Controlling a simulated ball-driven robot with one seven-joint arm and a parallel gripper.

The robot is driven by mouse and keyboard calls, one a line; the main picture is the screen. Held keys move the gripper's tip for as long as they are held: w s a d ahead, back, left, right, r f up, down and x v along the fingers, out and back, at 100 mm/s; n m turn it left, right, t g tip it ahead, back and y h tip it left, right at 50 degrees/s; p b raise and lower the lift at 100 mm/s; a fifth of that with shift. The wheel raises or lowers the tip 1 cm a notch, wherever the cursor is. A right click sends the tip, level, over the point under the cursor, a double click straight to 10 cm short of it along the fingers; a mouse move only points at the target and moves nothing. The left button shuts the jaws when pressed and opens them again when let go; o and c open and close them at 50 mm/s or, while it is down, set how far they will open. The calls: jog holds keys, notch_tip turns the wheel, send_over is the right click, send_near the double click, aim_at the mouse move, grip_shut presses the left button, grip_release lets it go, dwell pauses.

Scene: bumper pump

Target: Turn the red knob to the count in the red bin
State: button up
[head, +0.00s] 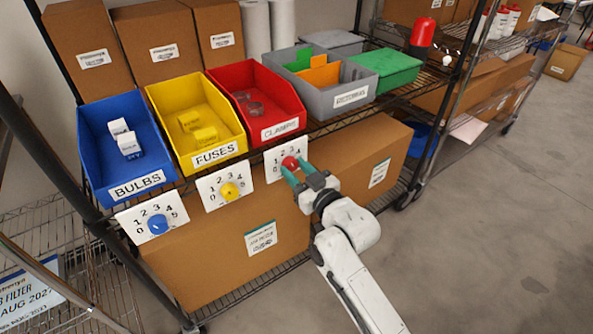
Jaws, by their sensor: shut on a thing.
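The red bin (258,88), labelled CLAMPS, sits on the shelf. A few small reddish, see-through-looking clamps (251,106) lie in it; they blend with the bin and I cannot count them surely. Below it, the red knob (290,162) is on a white dial plate (276,157) with printed numbers. My gripper (296,173), with teal fingers, reaches up from the lower right and is shut on the red knob. The fingers hide the knob's lower part and some of the numbers. I cannot tell which number the knob points to.
To the left are the yellow FUSES bin (192,107) and blue BULBS bin (110,137), with a yellow knob (229,191) and blue knob (158,224) below. A grey RETURNS bin (336,99) stands right. A large cardboard box (215,245) sits below. The floor at right is clear.

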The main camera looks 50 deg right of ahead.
jog(key=shift+n, duration=0.4)
jog(key=o, duration=1)
jog(key=shift+o, duration=0.2)
jog(key=p+v, duration=0.1)
jog(key=v, duration=1)
jog(key=shift+w, duration=0.1)
